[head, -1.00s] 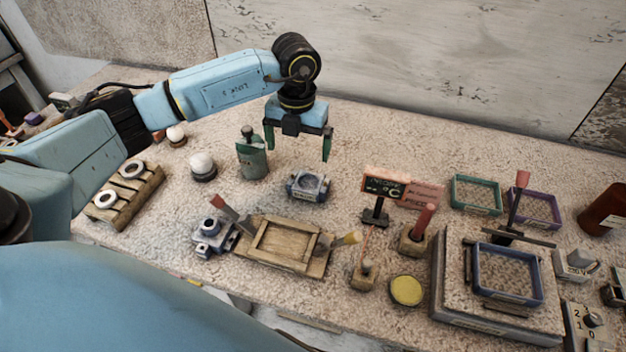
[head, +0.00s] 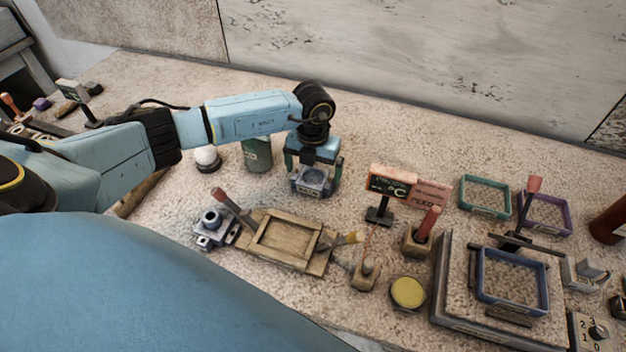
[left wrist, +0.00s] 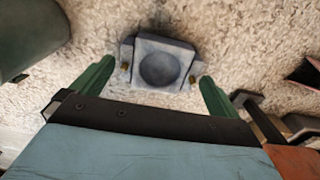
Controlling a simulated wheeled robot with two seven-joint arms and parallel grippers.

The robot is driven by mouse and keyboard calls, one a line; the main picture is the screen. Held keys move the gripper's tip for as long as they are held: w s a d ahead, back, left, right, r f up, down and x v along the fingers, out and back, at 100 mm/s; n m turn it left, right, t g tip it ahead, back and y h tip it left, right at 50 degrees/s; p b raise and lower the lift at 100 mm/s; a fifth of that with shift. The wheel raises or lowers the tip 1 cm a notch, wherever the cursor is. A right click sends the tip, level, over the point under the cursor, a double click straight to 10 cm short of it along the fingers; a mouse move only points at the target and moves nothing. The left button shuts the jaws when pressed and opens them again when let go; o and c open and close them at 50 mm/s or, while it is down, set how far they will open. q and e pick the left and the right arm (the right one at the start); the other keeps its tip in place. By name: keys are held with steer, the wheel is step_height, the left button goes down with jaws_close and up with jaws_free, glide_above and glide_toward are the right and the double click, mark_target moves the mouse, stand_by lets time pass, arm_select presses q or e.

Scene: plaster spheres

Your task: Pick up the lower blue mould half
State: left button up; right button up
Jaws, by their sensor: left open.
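The lower blue mould half (head: 314,181) is a small blue-grey block with a round hollow in its top. It lies on the bench in the head view, and it also shows in the left wrist view (left wrist: 160,66). My left gripper (head: 313,178) is above it, pointing down, with its green fingers apart, one at each side of the block. In the left wrist view my left gripper (left wrist: 153,80) is open and the block lies between and beyond the fingertips. Whether the fingers touch it I cannot tell. My right gripper is not in view.
A wooden frame (head: 286,240) and another blue-grey mould piece (head: 213,229) lie nearer the front. A sign on a stand (head: 391,183) is to the right. Bare bench lies behind the block.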

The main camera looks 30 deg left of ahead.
arm_select(q)
steer(key=shift+f, duration=0.85)
steer(key=shift+c, duration=0.4)
steer(key=c, duration=0.7)
steer(key=shift+c, duration=0.2)
steer(key=shift+r, duration=0.15)
